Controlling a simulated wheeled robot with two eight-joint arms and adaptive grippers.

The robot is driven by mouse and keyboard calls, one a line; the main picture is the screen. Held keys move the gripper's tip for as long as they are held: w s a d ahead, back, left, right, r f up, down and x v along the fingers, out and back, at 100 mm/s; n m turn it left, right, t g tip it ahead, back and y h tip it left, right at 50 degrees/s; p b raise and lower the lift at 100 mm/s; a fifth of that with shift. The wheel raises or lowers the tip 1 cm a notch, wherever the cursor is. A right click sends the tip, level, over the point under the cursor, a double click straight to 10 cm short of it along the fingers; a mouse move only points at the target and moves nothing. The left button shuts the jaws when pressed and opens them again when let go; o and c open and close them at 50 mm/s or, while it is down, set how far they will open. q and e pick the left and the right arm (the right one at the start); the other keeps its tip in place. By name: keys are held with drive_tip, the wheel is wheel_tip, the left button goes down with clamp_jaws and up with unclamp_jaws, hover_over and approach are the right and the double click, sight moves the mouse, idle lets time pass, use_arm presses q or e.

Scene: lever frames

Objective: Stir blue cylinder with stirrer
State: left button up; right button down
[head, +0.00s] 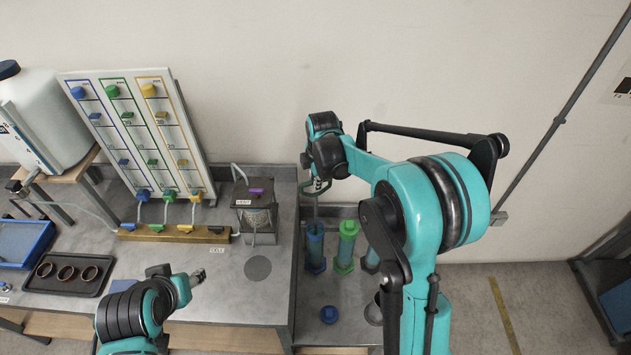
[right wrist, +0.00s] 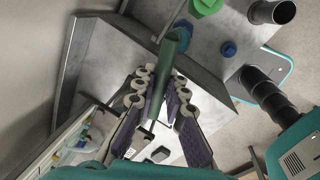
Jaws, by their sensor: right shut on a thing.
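The blue cylinder (head: 315,248) stands upright on the lower grey bench, left of a green cylinder (head: 347,247). My right gripper (head: 317,184) is above the blue cylinder and shut on the stirrer. The stirrer's thin grey rod (head: 316,212) points down to the blue cylinder's mouth; how deep its lower end reaches is hidden. In the right wrist view the stirrer's dark green handle (right wrist: 160,88) lies between the two fingers (right wrist: 160,76). My left gripper (head: 197,277) is over the left bench, apart from the cylinders; its opening is too small to tell.
A dark cylinder (head: 371,258) stands right of the green one, partly behind my right arm. A blue cap (head: 329,314) lies in front. Left are the vent cell (head: 256,212), a valve board (head: 137,125) and a tray of rings (head: 70,287).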

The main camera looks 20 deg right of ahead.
sight(316, 194)
drive_tip(key=shift+f+b, duration=2.7)
drive_tip(key=shift+f, duration=0.95)
drive_tip(key=shift+f+b, duration=3.05)
drive_tip(key=shift+f, duration=0.65)
drive_tip(key=shift+r, duration=0.1)
drive_tip(key=shift+r+p, duration=2.5)
drive_tip(key=shift+r, duration=1.25)
drive_tip(key=shift+r+p, duration=1.9)
drive_tip(key=shift+r, duration=0.95)
drive_tip(key=shift+f, duration=0.1)
